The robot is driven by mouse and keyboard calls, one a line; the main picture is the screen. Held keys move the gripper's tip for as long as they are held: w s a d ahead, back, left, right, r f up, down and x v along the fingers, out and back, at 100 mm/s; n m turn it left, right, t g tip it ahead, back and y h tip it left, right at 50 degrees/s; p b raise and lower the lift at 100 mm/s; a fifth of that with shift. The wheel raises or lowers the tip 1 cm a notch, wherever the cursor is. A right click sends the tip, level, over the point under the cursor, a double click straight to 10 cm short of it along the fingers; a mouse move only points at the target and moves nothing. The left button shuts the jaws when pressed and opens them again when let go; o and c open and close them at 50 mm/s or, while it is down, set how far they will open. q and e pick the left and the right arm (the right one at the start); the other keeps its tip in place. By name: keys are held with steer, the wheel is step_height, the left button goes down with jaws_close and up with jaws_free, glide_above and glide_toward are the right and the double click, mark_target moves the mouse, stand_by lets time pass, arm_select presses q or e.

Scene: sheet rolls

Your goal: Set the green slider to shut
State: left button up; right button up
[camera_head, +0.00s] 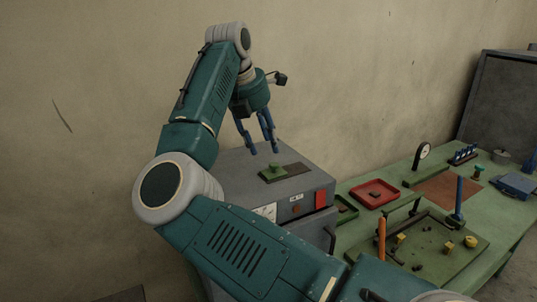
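The green slider (273,173) sits on a dark slotted plate (297,169) on top of the grey cabinet (233,174). It stands toward the left end of that plate, with a small knob on its top. My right gripper (263,151) is above the slider, pointing down. Its two blue fingers are spread apart with nothing between them, and they appear clear of the slider. My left gripper is not in view.
The cabinet front has a red square (320,199) and a dial (266,212). A green bench (350,238) at right holds a red tray (373,194), a gauge (422,153), a blue post (459,195) and a blue vise (515,185). My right arm crosses the foreground.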

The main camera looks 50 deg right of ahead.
steer(key=v, duration=0.5)
stand_by(0.5)
